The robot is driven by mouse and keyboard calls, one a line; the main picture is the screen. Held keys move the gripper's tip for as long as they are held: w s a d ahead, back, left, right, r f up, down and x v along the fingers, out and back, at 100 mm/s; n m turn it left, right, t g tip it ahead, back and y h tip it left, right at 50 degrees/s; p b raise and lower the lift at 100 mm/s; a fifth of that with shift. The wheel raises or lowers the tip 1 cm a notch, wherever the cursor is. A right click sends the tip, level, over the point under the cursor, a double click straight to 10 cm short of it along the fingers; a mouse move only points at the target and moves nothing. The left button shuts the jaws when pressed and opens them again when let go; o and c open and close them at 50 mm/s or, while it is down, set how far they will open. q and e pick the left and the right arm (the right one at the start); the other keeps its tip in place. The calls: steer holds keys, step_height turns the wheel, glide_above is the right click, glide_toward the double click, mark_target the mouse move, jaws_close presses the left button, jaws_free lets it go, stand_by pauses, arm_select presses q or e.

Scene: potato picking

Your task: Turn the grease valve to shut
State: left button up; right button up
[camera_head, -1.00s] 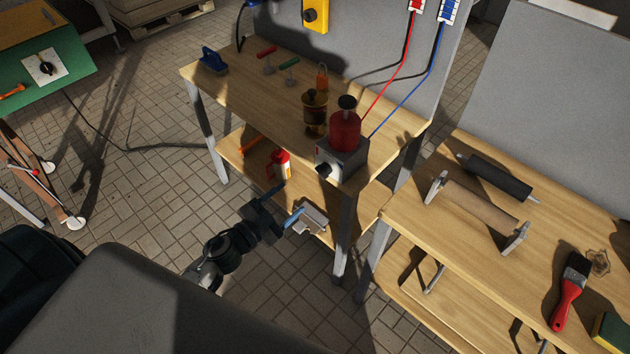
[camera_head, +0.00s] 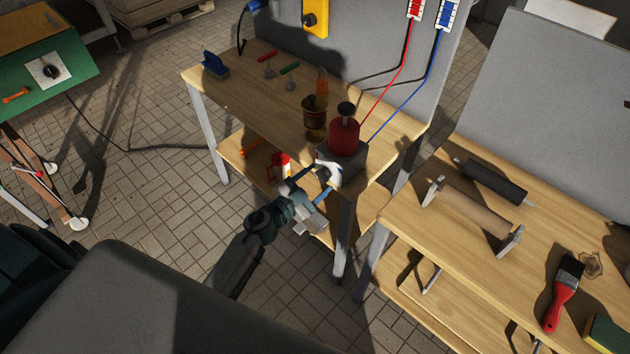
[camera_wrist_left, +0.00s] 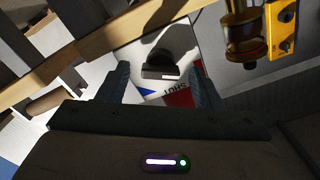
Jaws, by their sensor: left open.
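The grease valve is a black knob (camera_wrist_left: 160,68) on a white plate (camera_wrist_left: 145,50) with blue and red marks and an upside-down SHUT label. In the head view the valve plate (camera_head: 328,170) is on the front of a grey box (camera_head: 350,165) under a red bottle (camera_head: 343,136), partly hidden by my gripper. My left gripper (camera_head: 312,184) is open just in front of it. In the left wrist view the knob shows between the two fingertips, with a gap on each side. Contact cannot be told. My right gripper is not in view.
An amber cup (camera_head: 314,118) stands beside the box on the wooden workbench (camera_head: 230,85). A red and white container (camera_head: 283,163) is on the shelf below. The bench leg (camera_head: 343,240) is near my arm. A second bench (camera_head: 450,225) with rollers stands at right.

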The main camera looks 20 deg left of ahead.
arm_select(q)
steer(key=shift+c, duration=0.3)
steer(key=c, duration=0.9)
steer(key=shift+m, duration=1.1)
steer(key=m, duration=0.2)
steer(key=shift+m+p, duration=0.3)
steer(key=shift+m, duration=0.1)
steer(key=m, duration=0.4)
steer(key=shift+m, duration=1.3)
